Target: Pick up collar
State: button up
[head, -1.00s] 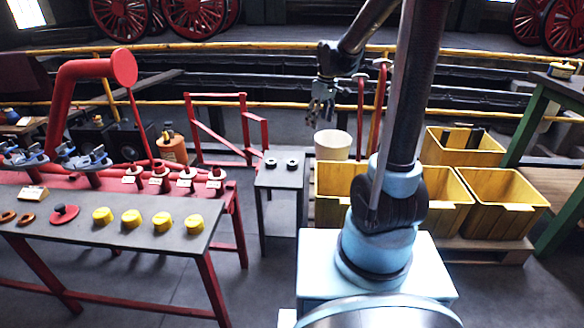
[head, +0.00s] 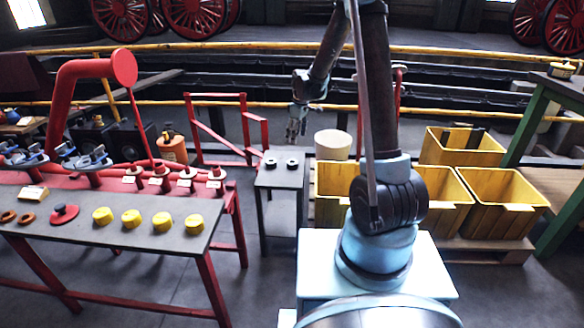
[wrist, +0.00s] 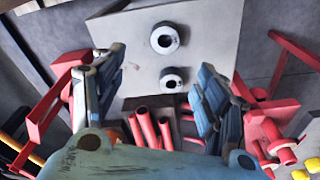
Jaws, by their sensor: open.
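In the head view the left collar (head: 270,163) and the right collar (head: 292,162) sit near the table's far edge. In the wrist view one collar (wrist: 165,38) is farther up and the other collar (wrist: 172,79) is nearer the fingers, each with a pale ring around a dark hole. My gripper (head: 294,134) points down above the table's far side. Its two fingers are spread and empty in the wrist view (wrist: 155,95), and both collars appear between or beyond them, not touched.
A long workbench (head: 160,240) with yellow caps (head: 132,218) and red-based parts stands at left. Yellow crates (head: 500,200) stand right of the small table, with a cream bin (head: 332,145) behind. A red railing (head: 228,130) stands behind left.

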send_over(293, 160)
jog(key=s, duration=0.1)
jog(key=f, duration=0.8)
jog(key=shift+d+f, duration=0.2)
jog(key=shift+f, duration=0.15)
jog(key=f, duration=0.3)
jog(key=shift+s+a+f, duration=0.15)
jog(key=shift+s+f, duration=0.2)
jog(key=shift+s, duration=0.05)
jog(key=shift+a+f, duration=0.1)
jog(key=shift+f, duration=0.65)
jog(key=shift+c, duration=0.5)
jog(key=c, duration=1.4)
jog(key=shift+r, duration=0.15)
